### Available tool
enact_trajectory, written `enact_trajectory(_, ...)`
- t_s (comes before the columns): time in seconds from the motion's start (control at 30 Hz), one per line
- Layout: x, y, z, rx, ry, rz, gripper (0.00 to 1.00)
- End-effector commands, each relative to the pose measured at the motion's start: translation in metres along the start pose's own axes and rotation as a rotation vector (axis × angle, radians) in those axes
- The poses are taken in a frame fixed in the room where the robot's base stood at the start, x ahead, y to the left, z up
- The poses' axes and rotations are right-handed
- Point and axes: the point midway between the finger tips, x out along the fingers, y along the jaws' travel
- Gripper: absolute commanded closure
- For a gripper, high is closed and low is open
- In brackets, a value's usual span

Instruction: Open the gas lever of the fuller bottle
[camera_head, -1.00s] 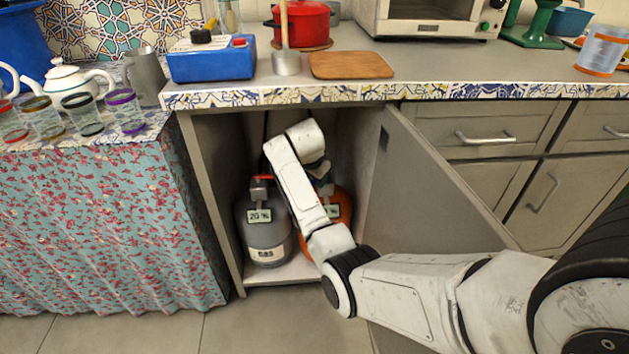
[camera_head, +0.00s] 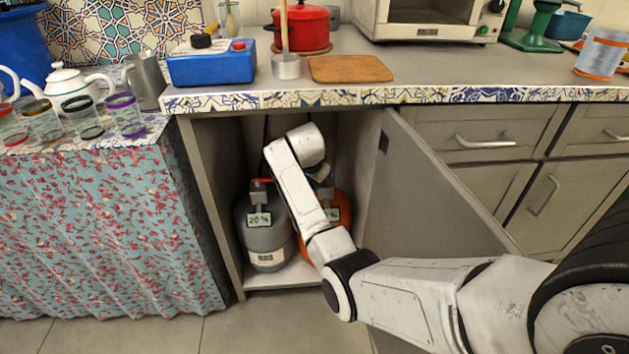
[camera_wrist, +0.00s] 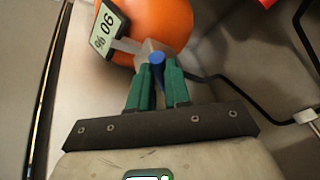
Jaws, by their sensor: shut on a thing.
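The orange gas bottle (camera_head: 341,232) stands in the open cabinet, partly behind my arm; its label is partly covered in the head view. In the wrist view the orange bottle (camera_wrist: 165,22) carries a tag (camera_wrist: 107,30) that appears upside down and seems to read 90 %. A blue lever (camera_wrist: 157,58) sits on its valve. My gripper (camera_wrist: 155,78), with green fingers, is shut on this blue lever. The grey gas bottle (camera_head: 266,232) stands to the left, labelled 20 %, with a red lever (camera_head: 261,181) on top.
The cabinet door (camera_head: 430,200) stands open to the right of my arm. The counter edge (camera_head: 380,97) runs above the opening. A black hose (camera_wrist: 268,92) runs from the orange bottle's valve along the cabinet.

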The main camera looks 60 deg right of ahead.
Motion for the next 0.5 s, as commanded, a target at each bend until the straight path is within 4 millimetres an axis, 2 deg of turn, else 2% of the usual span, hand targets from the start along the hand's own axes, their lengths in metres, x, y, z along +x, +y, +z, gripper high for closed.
enact_trajectory(0.5, -0.0049, 0.0046, -0.0021, -0.066, -0.017, -0.025, 1.0)
